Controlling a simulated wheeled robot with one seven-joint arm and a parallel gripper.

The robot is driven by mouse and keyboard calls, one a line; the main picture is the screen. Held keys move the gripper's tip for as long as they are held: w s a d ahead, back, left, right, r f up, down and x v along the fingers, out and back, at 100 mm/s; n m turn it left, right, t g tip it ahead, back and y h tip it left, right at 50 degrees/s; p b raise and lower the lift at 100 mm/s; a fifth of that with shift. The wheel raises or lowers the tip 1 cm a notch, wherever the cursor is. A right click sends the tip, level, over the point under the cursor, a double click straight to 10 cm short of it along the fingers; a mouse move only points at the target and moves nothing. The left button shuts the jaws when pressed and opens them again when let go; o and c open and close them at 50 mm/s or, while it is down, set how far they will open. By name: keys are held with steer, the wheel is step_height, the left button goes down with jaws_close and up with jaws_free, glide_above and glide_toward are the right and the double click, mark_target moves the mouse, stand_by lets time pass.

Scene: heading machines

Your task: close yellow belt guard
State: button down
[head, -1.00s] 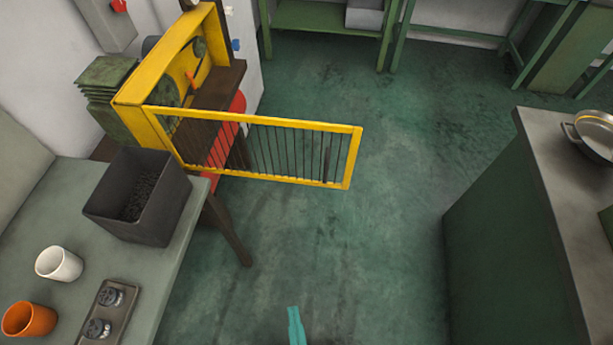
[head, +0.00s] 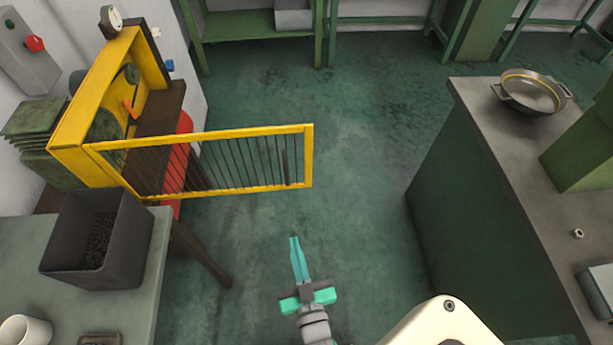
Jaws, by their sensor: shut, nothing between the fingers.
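The yellow belt guard (head: 309,157) is a barred frame hinged on the left to a yellow machine housing (head: 75,125). It stands swung open, sticking out to the right over the green floor. A dark upright handle shows near its free right end. My gripper (head: 295,240) has teal fingers, shut together and empty. In the picture it is below the guard's right half and apart from it, pointing up the picture toward it.
A dark bin (head: 100,240) and a white cup (head: 25,331) stand on the left bench (head: 150,275). A counter (head: 490,135) with a metal pan (head: 532,92) is on the right. The floor (head: 365,130) between guard and counter is clear.

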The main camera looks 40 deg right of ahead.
steer(key=w+d+r+m+h, duration=0.1)
steer(key=w+d+m+h, duration=0.15)
steer(key=d, duration=0.55)
glide_toward(306, 167)
steer(key=shift+n+g, duration=0.3)
steer(key=shift+n, duration=0.05)
steer(key=x, duration=0.4)
steer(key=shift+w+r, duration=0.15)
steer(key=shift+w, duration=0.3)
steer(key=shift+w+d, duration=0.35)
steer(key=shift+d, duration=0.15)
steer(key=shift+w, duration=0.25)
steer(key=shift+d, duration=0.1)
